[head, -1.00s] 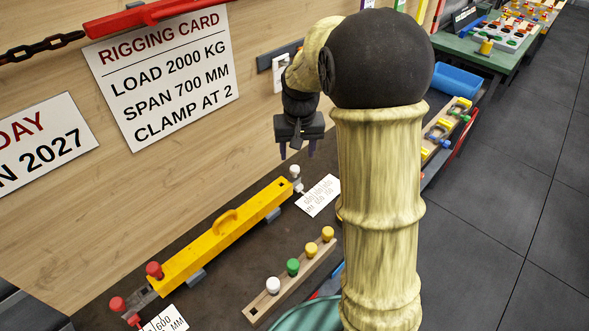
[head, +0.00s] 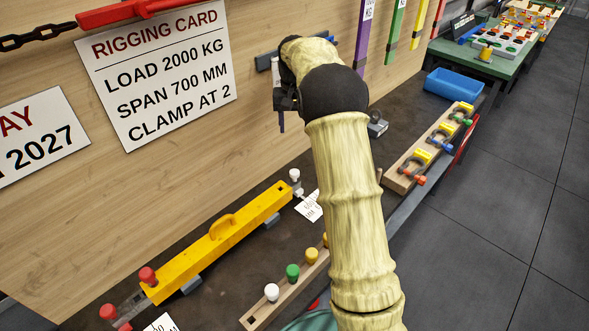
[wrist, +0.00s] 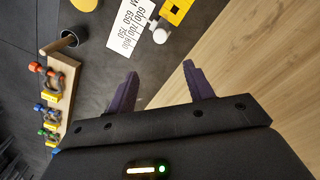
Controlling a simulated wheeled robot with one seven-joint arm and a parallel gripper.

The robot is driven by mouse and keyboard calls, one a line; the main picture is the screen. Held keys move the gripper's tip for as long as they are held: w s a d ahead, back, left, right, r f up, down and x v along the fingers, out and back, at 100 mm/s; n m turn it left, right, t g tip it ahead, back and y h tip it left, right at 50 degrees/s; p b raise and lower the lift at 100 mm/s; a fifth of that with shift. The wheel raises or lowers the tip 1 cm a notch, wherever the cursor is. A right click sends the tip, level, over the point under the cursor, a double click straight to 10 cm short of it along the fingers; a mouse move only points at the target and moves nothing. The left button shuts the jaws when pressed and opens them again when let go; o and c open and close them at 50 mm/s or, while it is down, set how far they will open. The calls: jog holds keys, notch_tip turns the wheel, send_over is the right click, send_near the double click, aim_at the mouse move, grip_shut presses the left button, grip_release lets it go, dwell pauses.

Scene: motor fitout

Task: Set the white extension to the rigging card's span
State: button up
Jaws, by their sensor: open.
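The rigging card (head: 165,80) on the wall reads load 2000 kg, span 700 mm, clamp at 2. The yellow beam (head: 200,262) lies on the dark bench along the wall. The white extension's knob (head: 295,174) stands at its far right end, beside a partly hidden number card (head: 309,206). The wrist view shows the white knob (wrist: 160,35), the beam's yellow end (wrist: 176,10) and the card (wrist: 131,22) with 600 to 750 on it. My gripper (wrist: 161,85) is open and empty, apart from the knob. In the head view my arm partly hides it.
Red knobs (head: 148,276) mark the beam's near left end. A wooden rack (head: 262,308) with white, green and yellow pegs lies in front, partly behind my arm. A shackle board (head: 403,178) and blue bin (head: 452,84) lie to the right.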

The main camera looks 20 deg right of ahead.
aim_at(294, 172)
notch_tip(294, 172, down, 18)
jog(key=p, duration=0.2)
jog(key=shift+r+p, duration=0.25)
jog(key=shift+p, duration=0.15)
